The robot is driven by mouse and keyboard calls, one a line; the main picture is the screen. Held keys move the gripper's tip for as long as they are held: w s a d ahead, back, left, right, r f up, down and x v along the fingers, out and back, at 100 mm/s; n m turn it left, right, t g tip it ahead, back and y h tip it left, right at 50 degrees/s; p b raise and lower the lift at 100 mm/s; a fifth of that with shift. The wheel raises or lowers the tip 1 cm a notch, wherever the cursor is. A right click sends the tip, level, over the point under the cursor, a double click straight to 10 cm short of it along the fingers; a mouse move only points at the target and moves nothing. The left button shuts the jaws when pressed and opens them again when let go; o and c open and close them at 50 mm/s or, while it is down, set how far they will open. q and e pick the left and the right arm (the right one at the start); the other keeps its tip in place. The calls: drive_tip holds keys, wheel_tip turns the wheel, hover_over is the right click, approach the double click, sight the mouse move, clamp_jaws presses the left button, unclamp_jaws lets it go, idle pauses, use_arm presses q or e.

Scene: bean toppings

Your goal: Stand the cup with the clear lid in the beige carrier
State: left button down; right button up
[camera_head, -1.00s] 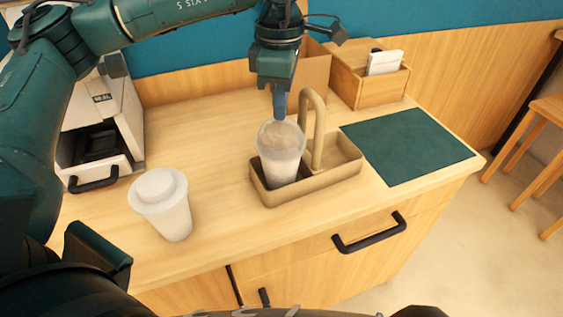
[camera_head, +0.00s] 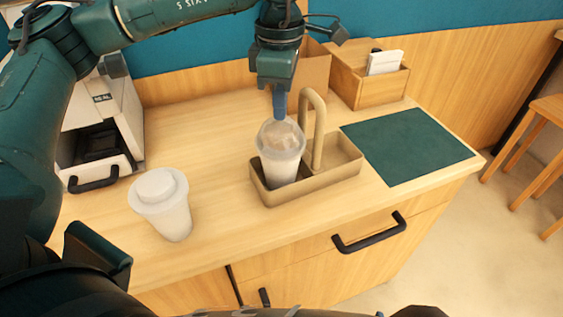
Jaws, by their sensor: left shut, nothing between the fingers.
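The cup with the clear lid (camera_head: 281,160) stands about upright in the left compartment of the beige carrier (camera_head: 315,190). The carrier has an upright loop handle at its middle, and its right compartment is empty. My left gripper (camera_head: 279,112) points down just above and behind the cup's lid. Its fingers are shut with nothing between them, and I cannot tell whether the fingertips touch the lid. My right gripper is not in view.
A white cup with a white lid (camera_head: 163,205) stands on the counter to the left. A white machine (camera_head: 100,125) is at the back left. A wooden box (camera_head: 368,80) and a dark green mat (camera_head: 408,146) are to the right.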

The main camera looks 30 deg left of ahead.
use_arm(q)
drive_tip(key=shift+f+b, duration=0.8)
drive_tip(key=shift+f, duration=0.1)
wheel_tip(320, 180, up, 5)
drive_tip(key=p, duration=0.3)
drive_tip(key=shift+f, duration=0.1)
idle(0.5)
